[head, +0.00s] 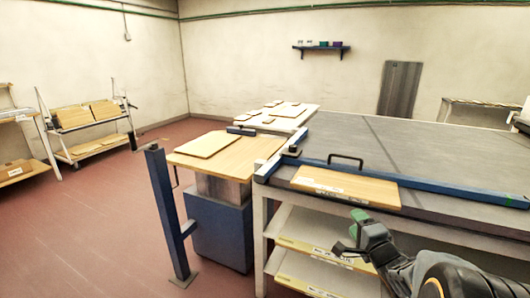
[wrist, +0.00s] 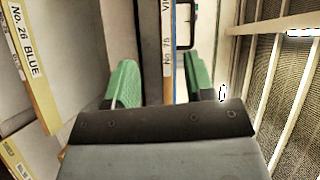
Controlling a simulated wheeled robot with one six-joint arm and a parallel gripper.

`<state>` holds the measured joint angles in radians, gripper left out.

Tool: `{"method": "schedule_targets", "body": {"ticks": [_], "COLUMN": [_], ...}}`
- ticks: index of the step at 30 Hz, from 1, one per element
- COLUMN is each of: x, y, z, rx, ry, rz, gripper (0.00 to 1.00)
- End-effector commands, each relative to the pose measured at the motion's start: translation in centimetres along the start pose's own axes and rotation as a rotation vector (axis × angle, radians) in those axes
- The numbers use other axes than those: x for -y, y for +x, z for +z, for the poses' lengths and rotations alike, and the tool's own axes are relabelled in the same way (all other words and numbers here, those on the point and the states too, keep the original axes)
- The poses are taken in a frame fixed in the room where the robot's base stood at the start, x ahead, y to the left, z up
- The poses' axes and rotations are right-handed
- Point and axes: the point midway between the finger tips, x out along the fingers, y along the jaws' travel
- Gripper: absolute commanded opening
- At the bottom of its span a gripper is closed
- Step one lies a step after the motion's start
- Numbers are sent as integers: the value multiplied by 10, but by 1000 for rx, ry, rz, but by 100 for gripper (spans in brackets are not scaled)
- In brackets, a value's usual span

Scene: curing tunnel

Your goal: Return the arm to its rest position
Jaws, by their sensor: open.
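My gripper (head: 350,238) is at the lower right of the head view, in front of the large table's near edge. In the wrist view its two green-padded fingers (wrist: 162,85) stand wide apart, with nothing held between them. A wooden board (head: 345,186) with a label on its front edge lies at the near edge of the dark-topped table (head: 400,150). In the wrist view a board edge labelled No. 75 (wrist: 167,50) shows beyond the gap between the fingers. I cannot tell whether the fingers touch anything.
Shelves under the table hold labelled boards (head: 315,254), close to my gripper. A blue post (head: 168,215) and a blue pedestal with a wooden top (head: 222,150) stand left of the table. A black handle (head: 346,158) rises by the blue rail. The red floor (head: 90,225) at left is clear.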

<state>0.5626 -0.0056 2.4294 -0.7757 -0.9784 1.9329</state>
Motion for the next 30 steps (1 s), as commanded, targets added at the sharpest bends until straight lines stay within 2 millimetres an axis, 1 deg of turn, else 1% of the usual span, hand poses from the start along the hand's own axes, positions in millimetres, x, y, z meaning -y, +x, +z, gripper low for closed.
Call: {"method": "schedule_targets", "body": {"ticks": [2,4,6,7,10,12,14,15,17,19,20,21,22,24,25,27,30], "x": [-15,-38,-60,-66,-70,-64,-54,-45,-28,-2,11,30,43,71,82,103,123], "y": [-1,-6,-18,-24,-48,-66,-82,-94,-110,-130,-138,-148,-154,-166,-168,-170,-170], "z": [-9,-21,-35,-39,-40,-31,-18,-7,14,41,54,70,82,104,111,123,132], "rx": [-44,-96,-133,-136,-75,26,143,236,394,585,667,767,829,921,939,945,948], "ry": [-124,-267,-424,-491,-688,-800,-884,-932,-992,-1045,-1065,-1088,-1100,-1118,-1122,-1146,-1189], "rz": [87,224,400,479,731,883,995,1053,1114,1142,1140,1126,1110,1066,1046,994,942], "gripper": [49,49,49,49,49,49,49,49,49,49,49,49,49,49,49,49,49]}}
